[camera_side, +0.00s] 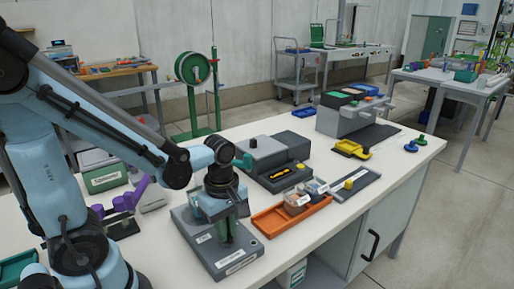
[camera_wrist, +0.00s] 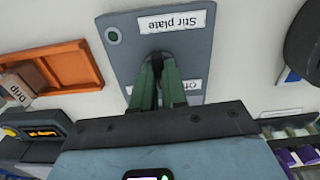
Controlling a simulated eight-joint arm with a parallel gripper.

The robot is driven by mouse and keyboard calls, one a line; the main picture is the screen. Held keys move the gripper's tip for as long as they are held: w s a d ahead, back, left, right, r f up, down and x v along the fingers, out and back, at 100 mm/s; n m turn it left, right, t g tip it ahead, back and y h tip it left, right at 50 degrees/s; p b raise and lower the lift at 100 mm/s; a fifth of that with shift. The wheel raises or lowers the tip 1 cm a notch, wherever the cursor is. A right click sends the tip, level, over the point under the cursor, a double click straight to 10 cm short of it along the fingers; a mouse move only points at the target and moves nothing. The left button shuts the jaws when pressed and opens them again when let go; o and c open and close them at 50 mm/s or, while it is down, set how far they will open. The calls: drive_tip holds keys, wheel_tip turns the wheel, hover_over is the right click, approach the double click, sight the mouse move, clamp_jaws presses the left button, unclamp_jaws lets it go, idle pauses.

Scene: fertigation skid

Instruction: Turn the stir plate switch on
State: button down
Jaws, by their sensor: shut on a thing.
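The stir plate (camera_side: 206,244) is a flat grey box at the front of the white bench. In the wrist view the stir plate (camera_wrist: 120,57) shows upside down, with a "Stir plate" label (camera_wrist: 176,21) and a small round green-toned light (camera_wrist: 113,36). My gripper (camera_side: 228,232) points down onto its top. In the wrist view the green fingers of my gripper (camera_wrist: 158,62) are closed together around a small dark part, the switch, which they mostly hide. A partly covered label beside the fingers (camera_wrist: 193,87) seems to read "Off". I cannot tell the switch's position.
An orange tray (camera_side: 272,221) with small boxes stands close to the right of the plate. A grey instrument (camera_side: 285,150) with a yellow knob is behind. A purple-handled item (camera_side: 128,202) is to the left. The bench's front edge is near the plate.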

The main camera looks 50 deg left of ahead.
drive_tip(key=m, duration=0.4)
drive_tip(key=shift+m, duration=2.9)
drive_tip(key=c, duration=1.2)
unclamp_jaws()
drive_tip(key=shift+o, duration=0.2)
wheel_tip(320, 180, up, 12)
